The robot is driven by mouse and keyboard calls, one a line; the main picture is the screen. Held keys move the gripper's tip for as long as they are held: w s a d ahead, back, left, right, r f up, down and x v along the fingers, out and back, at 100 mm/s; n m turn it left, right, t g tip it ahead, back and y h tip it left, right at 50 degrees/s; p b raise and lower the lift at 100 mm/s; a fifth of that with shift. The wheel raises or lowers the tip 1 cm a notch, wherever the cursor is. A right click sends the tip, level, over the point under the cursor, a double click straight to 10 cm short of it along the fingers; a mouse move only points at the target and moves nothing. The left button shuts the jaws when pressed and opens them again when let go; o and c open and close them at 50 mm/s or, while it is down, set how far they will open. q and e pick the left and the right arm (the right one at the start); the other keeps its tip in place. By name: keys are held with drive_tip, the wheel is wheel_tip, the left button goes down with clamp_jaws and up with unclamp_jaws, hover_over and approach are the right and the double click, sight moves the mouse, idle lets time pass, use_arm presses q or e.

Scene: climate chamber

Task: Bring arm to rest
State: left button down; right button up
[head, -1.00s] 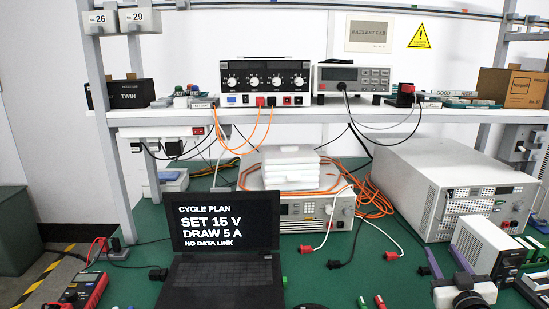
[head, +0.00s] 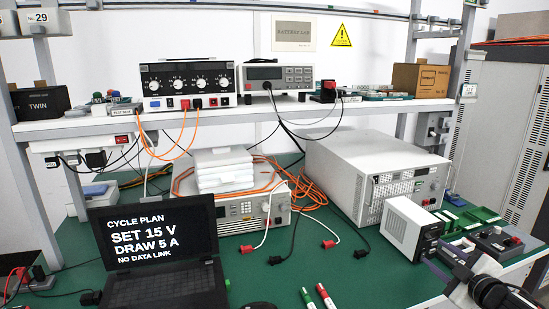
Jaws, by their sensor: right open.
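My right gripper (head: 454,268) is in the lower right corner of the head view, over the right end of the green bench (head: 375,275). Its dark fingers are apart, and I see nothing held between them. Part of my right wrist shows behind it, cut off by the picture edge. The gripper is in front of a small white and black instrument (head: 408,228) and close to a dark box with red parts (head: 497,243); I cannot tell if it touches anything. My left gripper is not in view.
A laptop (head: 160,255) stands open at the left. A large white power unit (head: 375,178) is at the back right. Loose leads with red and black plugs (head: 328,244) and two markers (head: 325,296) lie mid-bench. A shelf (head: 240,112) with instruments spans above. A tall grey cabinet (head: 500,120) stands at right.

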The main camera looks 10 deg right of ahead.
drive_tip(key=s+a+f+n+g+y, duration=0.15)
drive_tip(key=s+a+f+g, duration=0.25)
drive_tip(key=s+a+f, duration=0.85)
drive_tip(key=s+a+f+n+g+y, duration=0.15)
drive_tip(key=s+a+f+g, duration=0.25)
drive_tip(key=s+a+f, duration=0.8)
drive_tip(key=s+a+m+y, duration=0.1)
drive_tip(key=a+m, duration=0.3)
drive_tip(key=a, duration=0.4)
drive_tip(key=s+a+m+t+y, duration=0.1)
drive_tip(key=s+a+m, duration=0.1)
drive_tip(key=a+m, duration=0.3)
drive_tip(key=a, duration=0.3)
drive_tip(key=shift+s+a+r, duration=0.15)
drive_tip(key=shift+s, duration=0.15)
drive_tip(key=shift+c, duration=0.4)
